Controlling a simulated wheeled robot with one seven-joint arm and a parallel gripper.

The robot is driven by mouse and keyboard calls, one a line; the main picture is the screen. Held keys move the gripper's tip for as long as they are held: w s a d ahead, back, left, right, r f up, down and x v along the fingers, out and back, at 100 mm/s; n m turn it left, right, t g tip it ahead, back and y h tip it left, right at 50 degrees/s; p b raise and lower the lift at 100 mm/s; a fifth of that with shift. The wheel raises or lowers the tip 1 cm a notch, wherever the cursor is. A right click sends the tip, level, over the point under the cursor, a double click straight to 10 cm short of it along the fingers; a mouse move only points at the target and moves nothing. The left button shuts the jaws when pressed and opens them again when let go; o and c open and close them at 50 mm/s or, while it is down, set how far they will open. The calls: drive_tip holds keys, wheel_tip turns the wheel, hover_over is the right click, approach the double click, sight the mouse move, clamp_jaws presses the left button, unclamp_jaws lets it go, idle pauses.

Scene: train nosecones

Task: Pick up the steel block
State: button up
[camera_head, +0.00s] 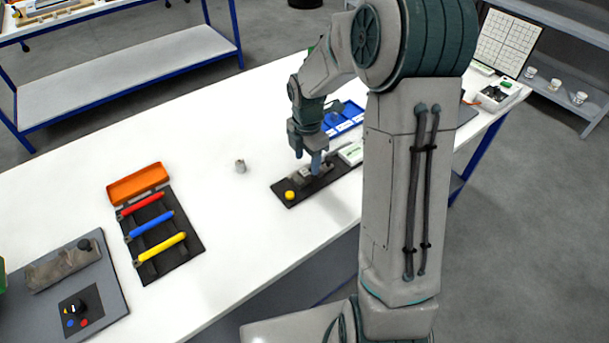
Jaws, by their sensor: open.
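My gripper (308,161) is open, pointing down over a black board (280,196) on the white table. A grey metallic block (304,175), which looks like the steel block, sits on this board just below the fingertips. The fingers partly cover it, and I cannot tell whether they touch it.
A small grey metal piece (240,166) stands alone on the table (235,225). To the left is a black rack (191,240) with red, blue and yellow bars and an orange tray (139,184). A blue tray (343,119) lies behind my gripper.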

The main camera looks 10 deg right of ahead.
sight(307, 170)
drive_tip(key=shift+w+f+p, duration=0.2)
drive_tip(key=shift+f+p, duration=0.4)
drive_tip(key=shift+f, duration=2.05)
clamp_jaws()
drive_tip(key=shift+r, duration=0.2)
